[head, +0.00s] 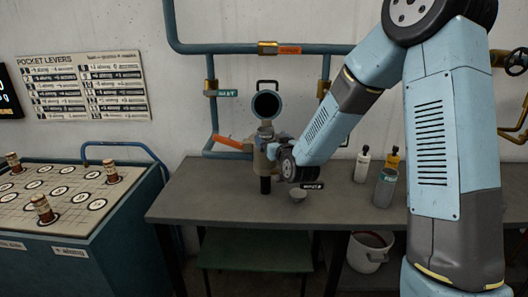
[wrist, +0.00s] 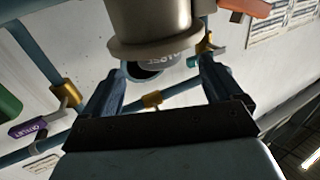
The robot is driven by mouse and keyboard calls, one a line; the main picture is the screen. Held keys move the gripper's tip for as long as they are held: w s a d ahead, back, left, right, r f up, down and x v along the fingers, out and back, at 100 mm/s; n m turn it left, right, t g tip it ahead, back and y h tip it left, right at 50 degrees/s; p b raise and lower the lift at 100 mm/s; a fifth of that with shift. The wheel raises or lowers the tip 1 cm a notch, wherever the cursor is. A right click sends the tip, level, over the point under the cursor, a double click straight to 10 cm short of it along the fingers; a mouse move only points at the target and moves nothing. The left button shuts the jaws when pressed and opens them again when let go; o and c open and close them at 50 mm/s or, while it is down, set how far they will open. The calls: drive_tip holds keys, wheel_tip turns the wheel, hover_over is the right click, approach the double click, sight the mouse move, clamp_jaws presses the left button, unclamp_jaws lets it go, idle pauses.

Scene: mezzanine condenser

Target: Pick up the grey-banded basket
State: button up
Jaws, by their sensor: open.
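I cannot make out a clearly grey-banded basket in either view. In the head view my gripper (head: 273,153) is beside an upright metal body (head: 265,136) with a dark lower end, below a round dark opening (head: 266,104) on the wall pipework. In the wrist view my gripper (wrist: 163,70) is open, its two blue fingers apart. A pale flanged cylinder (wrist: 150,28) fills the top of that view, beyond the fingertips. A dark round opening with partly hidden lettering shows below its flange. Nothing is visibly held; contact cannot be told.
A white bucket (head: 368,252) stands underneath.

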sight(265, 130)
drive_tip(key=shift+x, duration=3.55)
drive_tip(key=shift+r, duration=0.15)
drive_tip(key=c, duration=1.4)
drive_tip(key=shift+c, duration=0.2)
drive_tip(key=shift+r, duration=0.1)
